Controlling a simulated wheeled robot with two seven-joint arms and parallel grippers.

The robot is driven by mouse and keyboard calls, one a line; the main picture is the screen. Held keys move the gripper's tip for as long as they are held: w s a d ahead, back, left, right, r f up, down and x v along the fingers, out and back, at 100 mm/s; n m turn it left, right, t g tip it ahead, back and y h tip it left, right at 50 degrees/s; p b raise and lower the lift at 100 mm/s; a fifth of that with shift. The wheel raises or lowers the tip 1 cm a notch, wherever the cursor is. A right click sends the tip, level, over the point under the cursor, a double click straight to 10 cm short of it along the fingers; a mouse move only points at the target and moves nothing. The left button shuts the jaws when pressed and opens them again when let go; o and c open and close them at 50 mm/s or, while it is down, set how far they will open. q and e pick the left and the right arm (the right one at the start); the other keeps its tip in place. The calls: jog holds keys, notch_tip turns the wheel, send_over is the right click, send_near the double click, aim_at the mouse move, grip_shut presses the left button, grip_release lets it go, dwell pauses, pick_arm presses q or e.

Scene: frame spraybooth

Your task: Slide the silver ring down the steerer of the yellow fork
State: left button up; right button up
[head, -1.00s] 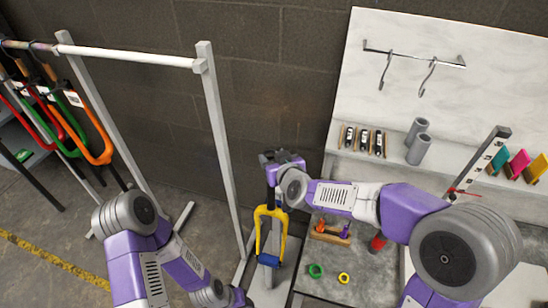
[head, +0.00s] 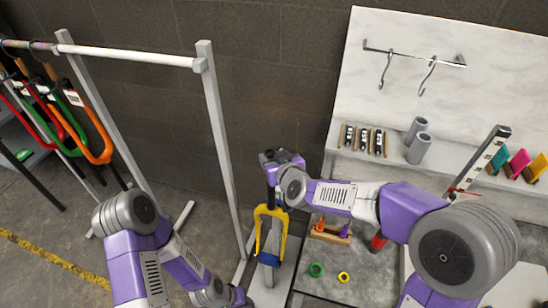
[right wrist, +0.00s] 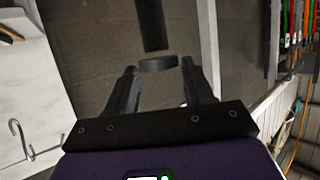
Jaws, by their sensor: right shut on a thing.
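The yellow fork (head: 258,222) stands upright, legs down, at a grey stand in the middle of the head view. Its dark steerer (head: 270,196) points up to my right gripper (head: 270,163). In the right wrist view, my right gripper (right wrist: 158,75) is shut on the ring (right wrist: 158,63), which looks dark grey there. The steerer (right wrist: 152,25) comes in from the top edge, and its visible end lies just beyond the ring with a narrow gap. I cannot tell how well they line up. My left gripper (head: 240,297) is low in the head view, its fingers unclear.
A rack post (head: 222,150) rises left of the fork. More forks (head: 75,125) hang at the far left. The bench (head: 325,292) on the right holds a green ring (head: 316,270) and a yellow ring (head: 343,277). Grey tubes (head: 418,148) stand on its shelf.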

jog(key=b, duration=0.5)
send_over(272, 201)
jog(key=s, duration=0.1)
jog(key=shift+s+d+f, duration=0.1)
jog(key=shift+d+f, duration=0.1)
jog(key=shift+f, duration=1.3)
jog(key=shift+s+d+f, duration=0.1)
jog(key=shift+d+f, duration=0.05)
jog(key=shift+f, duration=1.3)
jog(key=shift+f+b, duration=2.65)
jog(key=shift+f, duration=0.3)
jog(key=shift+f, duration=0.15)
jog(key=shift+f+b, duration=2.65)
jog(key=shift+f, duration=0.25)
jog(key=shift+f+b, duration=0.35)
jog(key=shift+f, duration=1.85)
